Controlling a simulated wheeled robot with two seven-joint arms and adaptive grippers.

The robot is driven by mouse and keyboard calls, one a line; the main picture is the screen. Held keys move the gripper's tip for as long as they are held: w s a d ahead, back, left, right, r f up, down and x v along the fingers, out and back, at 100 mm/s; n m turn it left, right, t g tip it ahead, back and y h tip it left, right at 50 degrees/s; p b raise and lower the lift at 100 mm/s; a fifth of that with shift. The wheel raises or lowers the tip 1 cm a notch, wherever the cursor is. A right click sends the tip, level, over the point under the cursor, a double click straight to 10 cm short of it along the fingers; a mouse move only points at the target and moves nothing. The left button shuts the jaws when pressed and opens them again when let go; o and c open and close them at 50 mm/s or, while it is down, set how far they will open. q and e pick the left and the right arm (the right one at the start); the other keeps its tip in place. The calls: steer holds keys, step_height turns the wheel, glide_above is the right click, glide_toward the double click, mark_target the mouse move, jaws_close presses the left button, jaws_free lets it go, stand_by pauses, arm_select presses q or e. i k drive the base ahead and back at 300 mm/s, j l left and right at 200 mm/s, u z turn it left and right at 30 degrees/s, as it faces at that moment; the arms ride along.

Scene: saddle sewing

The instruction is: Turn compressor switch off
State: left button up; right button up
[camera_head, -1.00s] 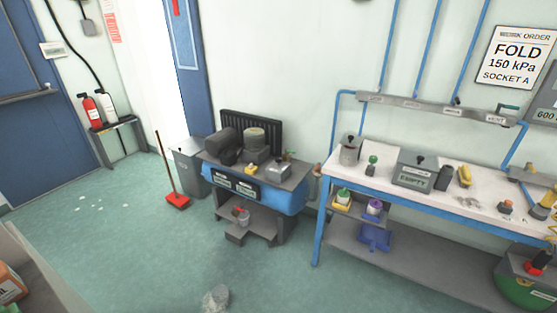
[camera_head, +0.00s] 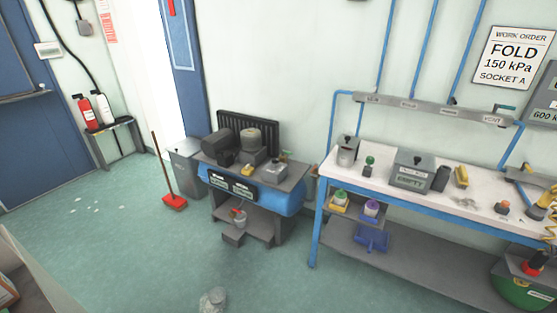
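The compressor (camera_head: 297,203) stands against the wall near the middle of the view. It has a blue tank, a dark motor and pump on its grey top, and a black finned panel behind. Small label plates (camera_head: 232,186) are on its front. A small grey box with a dark knob (camera_head: 275,172) sits on the right of its top; I cannot tell whether this is the switch, or its position. Neither of my grippers is in view.
A workbench (camera_head: 330,179) with several devices stands to the right. A red broom (camera_head: 174,201) and grey bin (camera_head: 186,165) stand left of the compressor. A small clear object (camera_head: 213,300) lies on the floor in front. Green floor between is mostly clear.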

mark_target(275, 161)
steer(key=i+l+z, duration=0.15)
steer(key=i, duration=0.15)
steer(key=i+z, duration=0.2)
steer(key=i, duration=0.15)
steer(key=i+j+z, duration=0.3)
steer(key=i+j, duration=0.2)
steer(key=j, duration=0.15)
steer(key=i+j+z, duration=0.15)
steer(key=j, duration=0.25)
steer(key=i, duration=0.1)
